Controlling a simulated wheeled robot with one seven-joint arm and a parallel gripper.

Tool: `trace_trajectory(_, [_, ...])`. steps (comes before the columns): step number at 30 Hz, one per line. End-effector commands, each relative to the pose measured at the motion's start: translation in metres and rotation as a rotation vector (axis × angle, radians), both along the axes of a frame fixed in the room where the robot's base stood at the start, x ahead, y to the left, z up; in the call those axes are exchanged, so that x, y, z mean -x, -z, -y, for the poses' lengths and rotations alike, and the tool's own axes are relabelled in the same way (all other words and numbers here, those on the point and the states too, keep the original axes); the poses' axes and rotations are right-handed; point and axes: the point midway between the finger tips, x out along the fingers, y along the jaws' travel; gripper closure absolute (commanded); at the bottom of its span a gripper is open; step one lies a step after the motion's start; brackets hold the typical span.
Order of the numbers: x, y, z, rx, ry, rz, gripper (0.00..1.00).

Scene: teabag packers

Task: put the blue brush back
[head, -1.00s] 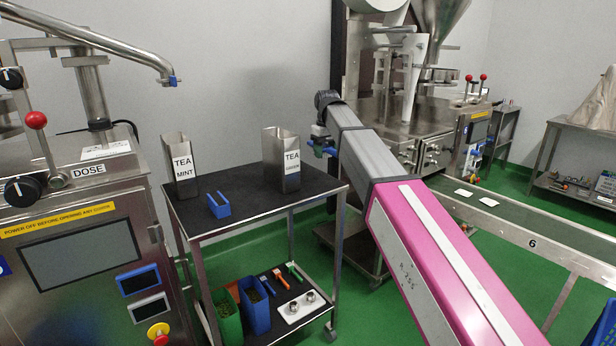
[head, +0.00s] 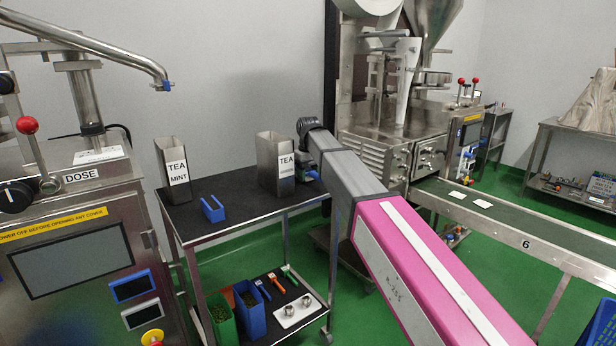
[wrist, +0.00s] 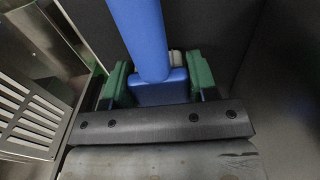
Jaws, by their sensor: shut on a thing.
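My gripper (head: 304,182) is at the right end of the black trolley top, beside the tall TEA tin on the right. In the wrist view my gripper (wrist: 160,80) has its green fingers shut on the blue brush (wrist: 142,35). The brush shows as a thick round blue handle rising from a blue block between the fingers. Its far end is hidden. In the head view only small blue patches show at the gripper, and I cannot tell whether the brush touches the trolley top.
The trolley (head: 235,229) carries a TEA MINT tin (head: 173,160), another TEA tin (head: 275,172) and a blue U-shaped piece (head: 213,210). Below lie blue, orange and green tools, bins and a white tray (head: 297,311). A conveyor (head: 510,227) runs right.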

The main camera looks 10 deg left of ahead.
Motion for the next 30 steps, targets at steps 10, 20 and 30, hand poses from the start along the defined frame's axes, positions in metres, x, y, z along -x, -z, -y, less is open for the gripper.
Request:
trace_trajectory(10, [0.0,0.007,0.0,-0.001,0.0,0.001,0.73])
trace_trajectory(20, [0.0,0.008,0.0,0.0,0.0,0.0,0.22])
trace_trajectory(30, [-0.001,-0.015,0.0,-0.001,0.0,0.001,0.22])
